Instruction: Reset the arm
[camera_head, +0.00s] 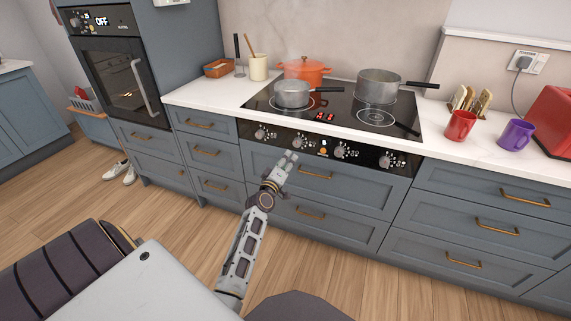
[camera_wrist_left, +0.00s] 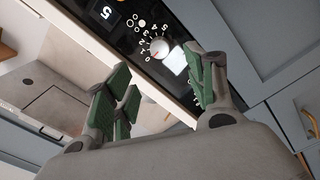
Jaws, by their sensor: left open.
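My left arm reaches up from the bottom of the head view towards the cooker's front panel. My left gripper (camera_head: 287,160) is in front of that panel, near a control knob (camera_head: 261,134). In the left wrist view the gripper (camera_wrist_left: 160,95) is open, with its green-padded fingers apart and nothing between them. A control knob (camera_wrist_left: 159,48) with a printed dial shows beyond the fingers, apart from them as far as I can tell. My right gripper is not in view.
The hob (camera_head: 345,112) holds a small pot (camera_head: 292,95), a grey saucepan (camera_head: 378,84) and an orange pot (camera_head: 304,70). A red mug (camera_head: 460,126) and purple mug (camera_head: 516,135) stand right. Drawers with protruding handles (camera_head: 315,174) lie below. The wooden floor (camera_head: 160,215) is mostly clear.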

